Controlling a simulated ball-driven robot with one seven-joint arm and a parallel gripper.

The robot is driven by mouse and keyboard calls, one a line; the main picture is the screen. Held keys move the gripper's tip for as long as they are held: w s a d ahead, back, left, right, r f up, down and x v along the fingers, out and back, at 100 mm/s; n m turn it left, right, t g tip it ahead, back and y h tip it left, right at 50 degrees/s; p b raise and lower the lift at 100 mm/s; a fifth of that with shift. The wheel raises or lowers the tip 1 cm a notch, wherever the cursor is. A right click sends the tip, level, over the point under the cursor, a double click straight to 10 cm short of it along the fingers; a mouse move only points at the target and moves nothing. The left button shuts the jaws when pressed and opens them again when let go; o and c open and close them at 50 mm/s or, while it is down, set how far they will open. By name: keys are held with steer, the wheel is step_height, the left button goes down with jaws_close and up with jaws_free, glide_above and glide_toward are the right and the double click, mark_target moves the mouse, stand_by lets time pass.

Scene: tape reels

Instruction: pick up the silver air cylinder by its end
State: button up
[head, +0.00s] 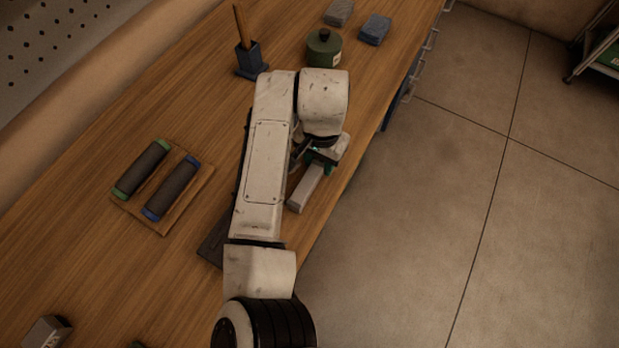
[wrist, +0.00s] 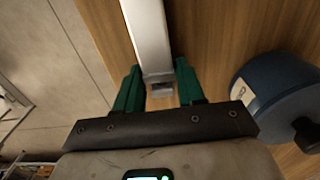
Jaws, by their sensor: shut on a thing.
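The silver air cylinder (wrist: 147,35) is a long, square-sided silver bar in the wrist view, running from the top edge down to its end between my fingers. In the head view its free part (head: 304,190) points down and left near the bench's right edge. My gripper (wrist: 156,90), with green fingers, is shut on the cylinder close to its end. The gripped end is mostly hidden by my wrist in the head view. I cannot tell whether the cylinder touches the bench.
A blue holder (head: 249,60), two blocks (head: 375,29) and a tray with two dark rollers (head: 165,228) sit on the wooden bench (head: 90,270). Open floor lies right.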

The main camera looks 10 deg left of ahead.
jaws_close()
steer(key=shift+r, duration=0.15)
